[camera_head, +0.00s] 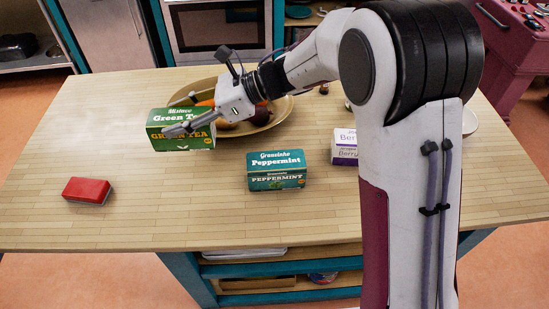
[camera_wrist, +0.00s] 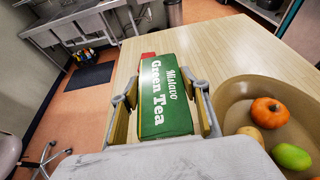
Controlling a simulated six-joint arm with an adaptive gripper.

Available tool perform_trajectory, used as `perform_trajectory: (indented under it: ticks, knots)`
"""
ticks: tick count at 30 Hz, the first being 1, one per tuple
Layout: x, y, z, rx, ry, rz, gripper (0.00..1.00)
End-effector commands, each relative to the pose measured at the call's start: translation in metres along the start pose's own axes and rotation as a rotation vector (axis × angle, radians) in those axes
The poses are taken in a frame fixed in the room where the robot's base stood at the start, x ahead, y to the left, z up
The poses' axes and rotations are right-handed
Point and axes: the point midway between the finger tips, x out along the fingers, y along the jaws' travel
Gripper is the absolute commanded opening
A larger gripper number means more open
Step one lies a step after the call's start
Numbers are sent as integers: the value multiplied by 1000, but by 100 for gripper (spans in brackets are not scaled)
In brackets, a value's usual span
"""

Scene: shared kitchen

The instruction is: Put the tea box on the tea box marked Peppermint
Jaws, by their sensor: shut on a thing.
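A green tea box (camera_head: 181,137) with "Green Tea" lettering is held in my gripper (camera_head: 186,127) above the left part of the table. It also shows in the wrist view (camera_wrist: 163,95), with a finger on each side of it. My gripper is shut on this box. The teal tea box marked Peppermint (camera_head: 277,171) stands on the table to the right of the held box and nearer the front. The top of the Peppermint box is bare. It is not in the wrist view.
A wide bowl (camera_head: 284,111) with fruit is behind my gripper; it also shows in the wrist view (camera_wrist: 230,103). A white and purple Berry box (camera_head: 344,147) stands right of the Peppermint box, partly behind my arm. A red block (camera_head: 87,190) lies at the left front. The table's front middle is clear.

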Motion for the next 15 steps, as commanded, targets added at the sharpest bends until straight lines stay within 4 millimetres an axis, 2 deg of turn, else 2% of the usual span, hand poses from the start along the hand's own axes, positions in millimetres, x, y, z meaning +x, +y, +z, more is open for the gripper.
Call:
perform_trajectory:
  ticks: [1,6,15]
  knots:
    - [-14,-8,-2,8,-1,-23,21]
    - [-56,-24,-6,27,0,-73,21]
    - [-130,-32,-15,49,0,-123,21]
